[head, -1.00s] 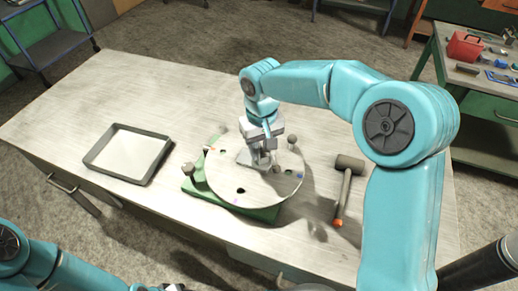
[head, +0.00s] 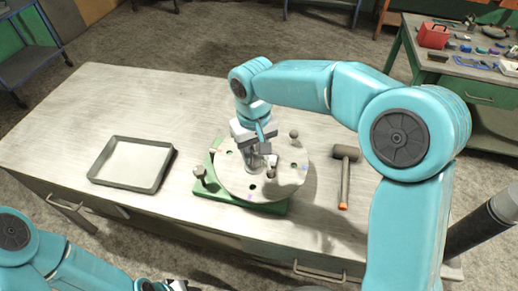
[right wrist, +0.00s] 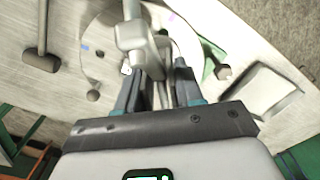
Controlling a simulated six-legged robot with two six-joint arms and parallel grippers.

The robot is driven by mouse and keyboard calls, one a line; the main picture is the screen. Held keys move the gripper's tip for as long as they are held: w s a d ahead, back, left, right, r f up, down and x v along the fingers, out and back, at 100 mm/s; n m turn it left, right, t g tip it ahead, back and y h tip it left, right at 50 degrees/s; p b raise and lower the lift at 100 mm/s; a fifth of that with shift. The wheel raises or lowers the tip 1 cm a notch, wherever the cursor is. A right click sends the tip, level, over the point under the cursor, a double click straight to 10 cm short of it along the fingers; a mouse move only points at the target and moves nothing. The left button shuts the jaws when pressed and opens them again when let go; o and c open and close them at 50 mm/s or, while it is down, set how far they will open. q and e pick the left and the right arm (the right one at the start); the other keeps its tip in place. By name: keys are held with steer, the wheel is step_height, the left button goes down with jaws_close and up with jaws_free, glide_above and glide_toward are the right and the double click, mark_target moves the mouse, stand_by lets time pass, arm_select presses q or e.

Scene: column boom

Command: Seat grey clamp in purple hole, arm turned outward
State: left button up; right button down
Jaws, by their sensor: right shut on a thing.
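A round pale disc (head: 235,178) with dark holes and small coloured marks lies on a green base (head: 215,195) on the workbench. A purple mark (right wrist: 171,17) shows near its edge in the right wrist view. My right gripper (head: 264,152) is low over the disc's middle, shut on the grey clamp (right wrist: 155,52), which shows between and beyond its fingers (right wrist: 156,88). The fingers partly hide the clamp; I cannot tell whether it touches a hole. My left gripper (head: 168,286) is cut off at the bottom edge, its jaws unclear.
A grey tray (head: 172,165) lies on the left of the bench. A hammer (head: 345,175) lies right of the disc. Grey knobs stand by the disc at right (head: 294,134) and left (head: 199,172). The bench's back left is clear.

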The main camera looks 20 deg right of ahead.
mark_target(251, 166)
steer(key=shift+s+a+r, duration=0.1)
steer(key=shift+a+r, duration=0.15)
steer(key=shift+r, duration=0.15)
steer(key=shift+a+f, duration=0.1)
steer(key=shift+a, duration=0.1)
steer(key=shift+a+f+b, duration=0.1)
steer(key=shift+f+b, duration=0.2)
steer(key=shift+b, duration=0.1)
step_height(251, 166, down, 5)
steer(key=b, duration=0.4)
steer(key=shift+f, duration=0.2)
steer(key=shift+w+d+f, duration=0.15)
steer(key=shift+w+d, duration=0.05)
steer(key=shift+w, duration=0.1)
steer(key=shift+s+r, duration=0.25)
steer(key=shift+w+f, duration=0.15)
steer(key=shift+w, duration=0.1)
steer(key=shift+s+a, duration=0.1)
steer(key=shift+s, duration=0.15)
steer(key=shift+w, duration=0.1)
steer(key=shift+f, duration=0.15)
